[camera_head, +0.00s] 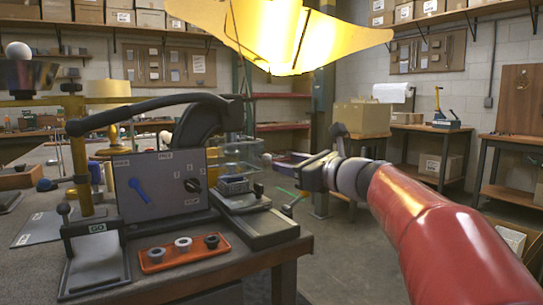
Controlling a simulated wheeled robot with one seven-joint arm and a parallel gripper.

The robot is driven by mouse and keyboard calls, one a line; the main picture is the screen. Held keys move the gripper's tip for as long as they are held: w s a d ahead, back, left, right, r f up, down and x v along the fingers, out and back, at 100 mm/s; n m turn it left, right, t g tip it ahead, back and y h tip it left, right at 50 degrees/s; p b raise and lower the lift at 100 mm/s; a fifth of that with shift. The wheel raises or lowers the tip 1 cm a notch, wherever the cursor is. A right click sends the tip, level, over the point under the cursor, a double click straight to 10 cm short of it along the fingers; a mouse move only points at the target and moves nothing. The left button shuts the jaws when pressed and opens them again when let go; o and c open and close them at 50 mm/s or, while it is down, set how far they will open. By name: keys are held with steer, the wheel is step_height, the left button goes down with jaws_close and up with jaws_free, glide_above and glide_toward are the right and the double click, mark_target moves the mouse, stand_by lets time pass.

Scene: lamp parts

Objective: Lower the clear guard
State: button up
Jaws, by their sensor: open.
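The clear guard (238,148) seems to be the faint see-through panel above a small metal fixture (235,186) on the right end of the workbench. Its outline is hard to make out, and I cannot tell its exact tilt. My gripper (281,184) is at the end of my red arm, just right of the fixture. Its jaws point left toward the fixture and stand apart, with nothing visible between them. I see a gap between the gripper and the guard, but cannot judge the depth.
A grey panel (140,208) with a blue lever and black knob stands left of the fixture. An orange tray (184,251) with three small rings lies in front. A lever stand marked GO (96,262) is at front left. A large yellow shade (270,30) hangs overhead.

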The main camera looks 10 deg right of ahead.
mark_target(270, 160)
steer(key=x, duration=0.6)
steer(key=shift+w+a+p, duration=0.25)
steer(key=shift+w+p, duration=0.05)
steer(key=shift+w, duration=0.05)
jaws_close()
steer(key=shift+f, duration=0.15)
